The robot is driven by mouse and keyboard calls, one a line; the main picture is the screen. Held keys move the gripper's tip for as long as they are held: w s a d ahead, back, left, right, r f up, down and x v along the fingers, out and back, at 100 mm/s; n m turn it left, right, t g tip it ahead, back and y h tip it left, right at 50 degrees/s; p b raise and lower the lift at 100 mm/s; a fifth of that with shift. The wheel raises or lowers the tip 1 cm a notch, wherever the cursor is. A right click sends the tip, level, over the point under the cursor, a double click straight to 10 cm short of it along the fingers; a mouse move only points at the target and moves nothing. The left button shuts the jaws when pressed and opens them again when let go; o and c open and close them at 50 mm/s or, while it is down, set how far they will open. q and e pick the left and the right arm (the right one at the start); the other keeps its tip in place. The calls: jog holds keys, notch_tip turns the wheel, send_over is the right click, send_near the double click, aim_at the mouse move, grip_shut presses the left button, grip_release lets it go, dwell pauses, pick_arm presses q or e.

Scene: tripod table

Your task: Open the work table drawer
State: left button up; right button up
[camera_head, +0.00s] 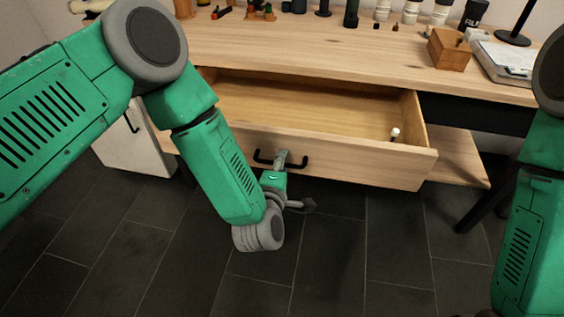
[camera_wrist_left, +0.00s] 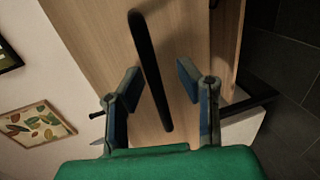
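The work table drawer (camera_head: 370,163) is pulled well out in the head view, with its light wooden inside showing. Its black bar handle (camera_head: 301,164) is on the front panel. My left gripper (camera_head: 282,157) is at the handle, below the drawer's front edge. In the left wrist view, the two fingers of my left gripper (camera_wrist_left: 158,80) stand apart.
A small white-topped object (camera_head: 395,133) lies in the drawer's right part. The wooden tabletop (camera_head: 330,55) carries bottles, a wooden box (camera_head: 449,49) and a white device (camera_head: 505,61) towards the back and right. Dark floor tiles (camera_head: 335,250) are clear below the drawer.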

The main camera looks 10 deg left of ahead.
pick_arm(q)
jog(key=shift+r, duration=0.1)
jog(key=shift+s, duration=0.15)
jog(key=v, duration=1.1)
jog(key=shift+s, duration=0.3)
